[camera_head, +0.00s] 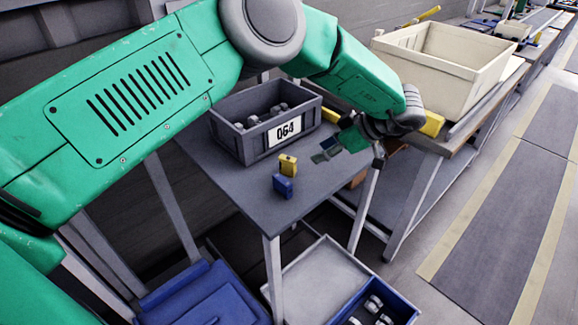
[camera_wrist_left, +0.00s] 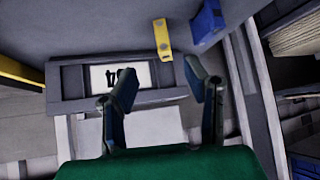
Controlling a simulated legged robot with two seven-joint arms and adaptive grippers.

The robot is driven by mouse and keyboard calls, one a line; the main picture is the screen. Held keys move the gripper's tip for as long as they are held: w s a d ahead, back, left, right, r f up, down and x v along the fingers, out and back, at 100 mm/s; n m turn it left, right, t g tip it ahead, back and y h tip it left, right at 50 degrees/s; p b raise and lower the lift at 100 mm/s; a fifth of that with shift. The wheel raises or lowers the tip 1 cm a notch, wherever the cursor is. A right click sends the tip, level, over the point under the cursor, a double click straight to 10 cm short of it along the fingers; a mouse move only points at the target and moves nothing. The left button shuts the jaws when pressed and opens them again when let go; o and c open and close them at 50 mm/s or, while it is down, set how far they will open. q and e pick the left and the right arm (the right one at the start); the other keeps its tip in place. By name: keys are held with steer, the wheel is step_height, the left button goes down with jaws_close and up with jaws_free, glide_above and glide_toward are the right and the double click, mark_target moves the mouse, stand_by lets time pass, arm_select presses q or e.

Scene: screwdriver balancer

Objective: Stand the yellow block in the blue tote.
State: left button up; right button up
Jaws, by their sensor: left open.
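The small yellow block (camera_head: 288,165) stands on the grey table, just behind a small blue block (camera_head: 283,186). In the left wrist view the yellow block (camera_wrist_left: 162,40) shows beyond my open fingers, with the blue block (camera_wrist_left: 207,22) to its right. My left gripper (camera_head: 360,140) is open and empty over the table's right side, apart from the yellow block; its fingers (camera_wrist_left: 163,78) also show in the wrist view. A blue tote (camera_head: 398,303) with several metal parts is low at the bottom edge, partly cut off. My right gripper is not in view.
A dark grey bin labelled 064 (camera_head: 232,145) with metal parts stands at the table's back. A blue container (camera_head: 195,290) is on the floor at lower left. A large cream crate (camera_head: 430,75) sits on the bench at right.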

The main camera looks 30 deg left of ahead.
mark_target(287, 166)
arm_select(q)
steer(key=x, duration=0.7)
steer(key=shift+a+f, duration=0.1)
steer(key=shift+a, duration=0.1)
steer(key=shift+s+x, duration=0.15)
steer(key=shift+x, duration=1.25)
steer(key=shift+s+x, duration=0.1)
steer(key=shift+x, duration=1.25)
steer(key=shift+a+r, duration=0.15)
steer(key=shift+r, duration=0.05)
jaws_close()
